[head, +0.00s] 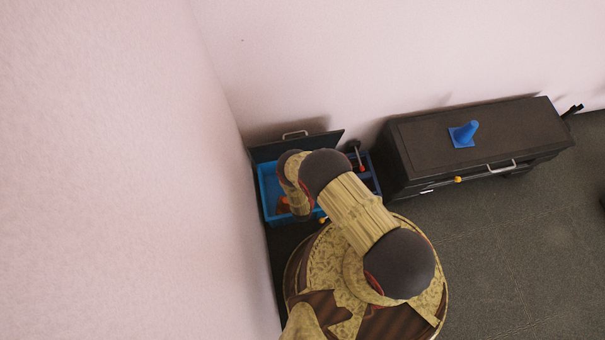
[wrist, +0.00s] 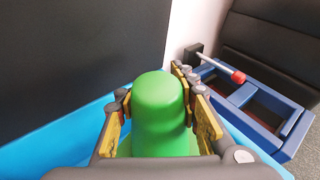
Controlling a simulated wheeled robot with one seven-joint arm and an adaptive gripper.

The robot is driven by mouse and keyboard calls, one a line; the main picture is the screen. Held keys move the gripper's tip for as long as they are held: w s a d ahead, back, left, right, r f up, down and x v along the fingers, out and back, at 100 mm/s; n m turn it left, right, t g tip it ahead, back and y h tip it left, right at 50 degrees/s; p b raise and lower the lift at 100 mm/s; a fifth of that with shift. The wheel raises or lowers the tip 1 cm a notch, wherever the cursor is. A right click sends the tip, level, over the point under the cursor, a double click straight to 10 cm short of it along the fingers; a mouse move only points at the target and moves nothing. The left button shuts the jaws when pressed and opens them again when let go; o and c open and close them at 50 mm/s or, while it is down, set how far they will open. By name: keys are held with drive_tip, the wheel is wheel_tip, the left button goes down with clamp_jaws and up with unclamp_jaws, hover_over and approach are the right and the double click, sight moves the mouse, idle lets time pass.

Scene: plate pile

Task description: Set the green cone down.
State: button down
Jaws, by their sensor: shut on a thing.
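The green cone (wrist: 160,112) is upright between the two fingers of my gripper (wrist: 160,110) in the wrist view. The fingers are closed on it from both sides. A blue bin (wrist: 62,146) shows around and below the cone. I cannot tell whether the cone's base touches the bin's floor. In the head view my arm reaches over the blue bin (head: 266,190) and hides my gripper's fingertips and the cone.
A blue divided tray (wrist: 272,112) with a red-tipped tool (wrist: 222,69) stands at the right of the bin. A dark cabinet (head: 420,150) bears a blue cone (head: 464,133). A dark lid or panel (head: 325,143) stands behind the bin. The pink wall is close on the left.

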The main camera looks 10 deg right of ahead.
drive_tip(key=w+a+f+b, duration=0.5)
drive_tip(key=a+f, duration=0.3)
drive_tip(key=f, duration=0.3)
drive_tip(key=shift+w+a+f+b, duration=0.2)
drive_tip(key=shift+a+b, duration=0.1)
drive_tip(key=shift+b, duration=0.55)
drive_tip(key=shift+s, duration=0.1)
drive_tip(key=shift+f, duration=0.4)
drive_tip(key=shift+f, duration=0.2)
drive_tip(key=c, duration=1.2)
unclamp_jaws()
drive_tip(key=shift+r, duration=0.1)
